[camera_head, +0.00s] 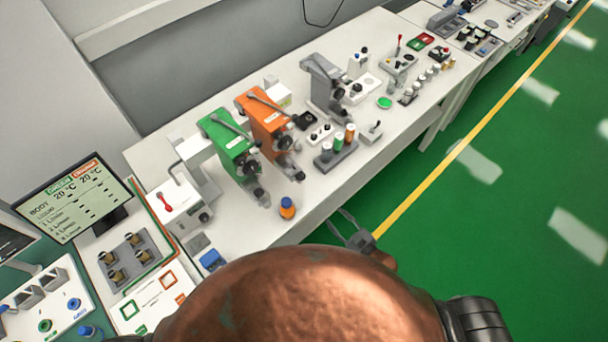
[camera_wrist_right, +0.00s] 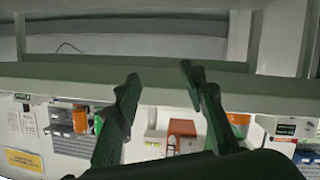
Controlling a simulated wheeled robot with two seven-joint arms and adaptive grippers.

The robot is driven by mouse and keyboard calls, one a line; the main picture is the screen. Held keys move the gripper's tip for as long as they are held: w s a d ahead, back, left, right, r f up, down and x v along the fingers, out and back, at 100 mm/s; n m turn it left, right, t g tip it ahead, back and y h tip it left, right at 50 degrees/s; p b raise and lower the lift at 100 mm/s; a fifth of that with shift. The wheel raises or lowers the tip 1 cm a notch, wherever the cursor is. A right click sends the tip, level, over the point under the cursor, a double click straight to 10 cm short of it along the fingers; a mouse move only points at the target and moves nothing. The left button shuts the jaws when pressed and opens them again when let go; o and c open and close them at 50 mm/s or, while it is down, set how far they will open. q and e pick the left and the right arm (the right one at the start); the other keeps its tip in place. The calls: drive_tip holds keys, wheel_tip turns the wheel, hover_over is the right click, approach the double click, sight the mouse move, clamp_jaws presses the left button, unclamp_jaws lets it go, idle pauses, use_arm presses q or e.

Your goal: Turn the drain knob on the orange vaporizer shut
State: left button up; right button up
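The orange vaporizer (camera_head: 266,122) stands on the white bench in the head view, just right of the green vaporizer (camera_head: 226,143). A dark round dial (camera_head: 286,143) is on its front, with a smaller grey part (camera_head: 295,170) low in front. I cannot tell which small part is the drain knob or how it is turned. My right gripper (camera_head: 338,217) is off the bench's front edge, to the right of and nearer than the vaporizer, touching nothing visible. In the right wrist view its fingers (camera_wrist_right: 160,80) are apart and empty. My left gripper is not in view.
An orange bottle with a blue cap (camera_head: 287,208) stands near the bench (camera_head: 240,225) edge. A grey stand with several cylinders (camera_head: 337,150) is right of the vaporizer. A monitor (camera_head: 72,200) is at left. Green floor (camera_head: 460,240) is clear at right.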

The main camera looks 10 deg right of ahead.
sight(299, 179)
drive_tip(key=a+r+n+t+y+p, duration=0.15)
drive_tip(key=a+r, duration=0.25)
drive_tip(key=r, duration=0.6)
drive_tip(key=a+r+y+p, duration=0.2)
drive_tip(key=a+r, duration=0.1)
drive_tip(key=r, duration=0.7)
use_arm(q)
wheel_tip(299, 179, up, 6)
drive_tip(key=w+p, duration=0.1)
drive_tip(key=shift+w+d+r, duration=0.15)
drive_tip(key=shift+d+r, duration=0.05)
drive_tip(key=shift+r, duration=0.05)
use_arm(e)
drive_tip(key=x, duration=0.7)
drive_tip(key=shift+a, duration=0.5)
drive_tip(key=shift+w+r+n+t, duration=0.1)
drive_tip(key=shift+n+t, duration=0.15)
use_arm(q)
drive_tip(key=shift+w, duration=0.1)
use_arm(e)
drive_tip(key=shift+c, duration=0.4)
